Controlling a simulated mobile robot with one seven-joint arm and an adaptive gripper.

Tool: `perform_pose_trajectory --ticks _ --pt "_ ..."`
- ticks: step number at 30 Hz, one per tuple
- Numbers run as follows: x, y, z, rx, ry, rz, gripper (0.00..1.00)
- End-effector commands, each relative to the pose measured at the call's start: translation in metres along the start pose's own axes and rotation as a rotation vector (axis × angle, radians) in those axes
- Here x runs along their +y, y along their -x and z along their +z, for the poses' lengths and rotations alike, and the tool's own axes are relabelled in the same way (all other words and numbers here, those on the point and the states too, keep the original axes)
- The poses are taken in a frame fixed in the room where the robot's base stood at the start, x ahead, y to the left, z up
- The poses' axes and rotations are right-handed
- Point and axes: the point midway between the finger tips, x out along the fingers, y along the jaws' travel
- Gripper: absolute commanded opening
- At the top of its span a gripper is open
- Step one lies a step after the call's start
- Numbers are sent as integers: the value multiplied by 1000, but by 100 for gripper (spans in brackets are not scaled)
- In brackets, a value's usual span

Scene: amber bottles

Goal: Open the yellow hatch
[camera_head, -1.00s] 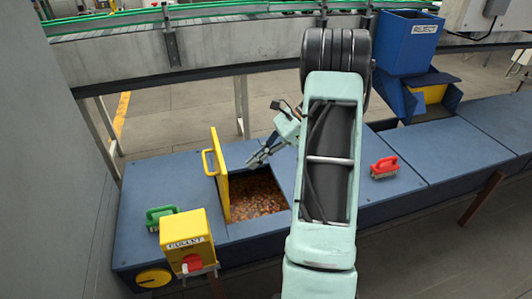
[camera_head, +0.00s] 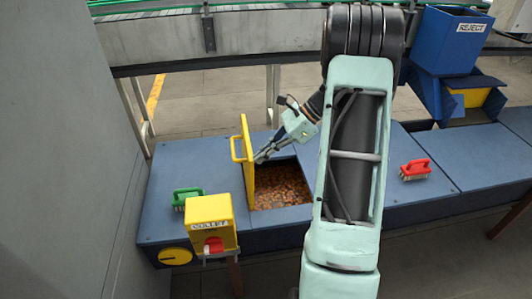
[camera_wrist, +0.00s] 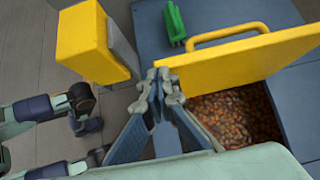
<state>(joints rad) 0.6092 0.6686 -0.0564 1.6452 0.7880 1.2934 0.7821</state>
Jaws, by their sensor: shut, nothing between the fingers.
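The yellow hatch (camera_head: 247,165) stands raised, roughly upright, at the left side of a square opening in the blue counter. Its yellow handle (camera_head: 236,149) is on the left face. My gripper (camera_head: 259,158) is shut and empty on the opening side of the hatch, with its tips very close to the panel. Whether they touch it I cannot tell. In the wrist view the hatch (camera_wrist: 235,62) lies just right of the fingertips (camera_wrist: 160,84), with the handle (camera_wrist: 228,30) on its far side. Brown, pellet-like contents (camera_head: 280,187) show in the opening.
A yellow box (camera_head: 211,215) with a red knob and a green brush (camera_head: 187,198) are left of the hatch. A red brush (camera_head: 415,169) lies on the counter (camera_head: 165,170) right of my arm. A blue reject bin (camera_head: 450,42) stands at the back right.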

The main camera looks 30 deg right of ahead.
Motion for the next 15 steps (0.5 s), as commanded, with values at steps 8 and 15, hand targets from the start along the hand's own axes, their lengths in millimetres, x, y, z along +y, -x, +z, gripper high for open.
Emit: perform_pose_trajectory --ticks 8,15 --pt "2 -23 39 142 4 7 0" --pt "1 -43 52 154 1 3 0"
